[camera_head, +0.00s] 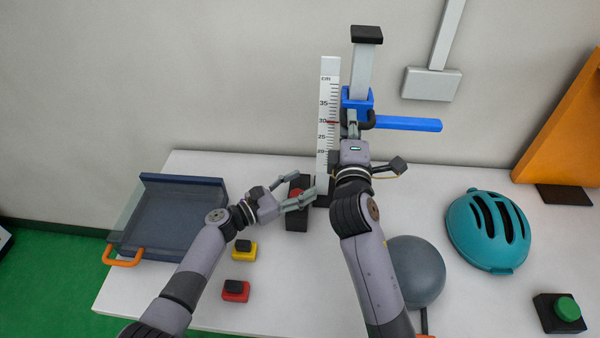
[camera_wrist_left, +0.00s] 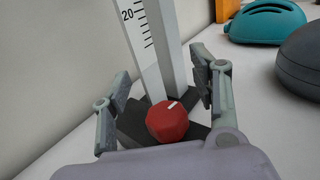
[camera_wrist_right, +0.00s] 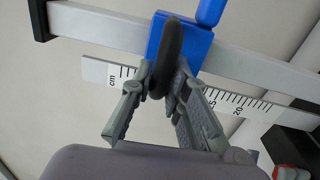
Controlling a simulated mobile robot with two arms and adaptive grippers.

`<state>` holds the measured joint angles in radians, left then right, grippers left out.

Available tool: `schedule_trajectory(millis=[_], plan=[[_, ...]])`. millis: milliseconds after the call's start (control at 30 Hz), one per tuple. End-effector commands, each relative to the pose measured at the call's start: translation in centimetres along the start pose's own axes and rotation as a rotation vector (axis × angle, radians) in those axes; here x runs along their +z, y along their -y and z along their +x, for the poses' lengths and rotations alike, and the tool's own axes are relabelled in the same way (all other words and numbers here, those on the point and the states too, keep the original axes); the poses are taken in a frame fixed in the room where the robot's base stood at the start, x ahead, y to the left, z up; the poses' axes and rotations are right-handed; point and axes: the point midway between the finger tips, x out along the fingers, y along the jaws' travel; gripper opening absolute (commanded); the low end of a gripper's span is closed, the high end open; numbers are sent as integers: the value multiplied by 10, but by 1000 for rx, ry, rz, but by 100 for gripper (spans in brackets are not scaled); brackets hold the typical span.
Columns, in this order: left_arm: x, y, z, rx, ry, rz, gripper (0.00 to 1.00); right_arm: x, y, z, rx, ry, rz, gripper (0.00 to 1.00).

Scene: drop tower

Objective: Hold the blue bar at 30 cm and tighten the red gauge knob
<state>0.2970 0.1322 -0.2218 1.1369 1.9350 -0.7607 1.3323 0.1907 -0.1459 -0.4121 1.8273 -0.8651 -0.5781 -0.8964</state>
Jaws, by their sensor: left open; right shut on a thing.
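The blue bar (camera_head: 405,123) sticks out to the right from a blue carriage (camera_head: 352,100) on a grey upright post. Its red pointer (camera_head: 333,122) is close to the 30 mark of the white cm scale (camera_head: 329,95). My right gripper (camera_head: 352,122) is shut on the carriage's dark handle, which shows between its fingers in the right wrist view (camera_wrist_right: 170,55). The red gauge knob (camera_wrist_left: 167,121) has a white mark and sits low in front of the post. My left gripper (camera_wrist_left: 163,95) is open, with its fingers on either side of the knob, apparently not touching it.
A blue-grey tray (camera_head: 170,215) with an orange handle stands at the left. Yellow (camera_head: 244,251) and red (camera_head: 236,290) button blocks lie near my left arm. A grey dome (camera_head: 415,270), teal helmet (camera_head: 488,230) and green button (camera_head: 567,309) occupy the right.

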Motion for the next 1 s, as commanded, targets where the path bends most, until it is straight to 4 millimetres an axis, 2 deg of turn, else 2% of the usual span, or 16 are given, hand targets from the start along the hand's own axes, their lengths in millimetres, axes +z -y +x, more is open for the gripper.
schedule_trajectory(millis=[100, 333, 500, 733, 767, 1000], plan=[[23, 1, 0, -2, 2, 7, 56, -5, -4, -1, 10, -13, 5, 0], [56, 1, 1, -2, -1, 5, 56, -5, -4, -1, 10, -13, 5, 0], [64, 2, 2, -2, -1, 2, 56, -5, -4, -1, 10, -13, 5, 0], [65, 2, 2, -1, -1, 1, 56, -5, -5, -1, 11, -13, 5, 0], [65, 2, 2, -1, -1, 1, 56, -5, -4, -1, 10, -12, 5, 17], [65, 2, 2, -1, -1, 1, 56, -3, -3, 0, 7, -7, 3, 33]])
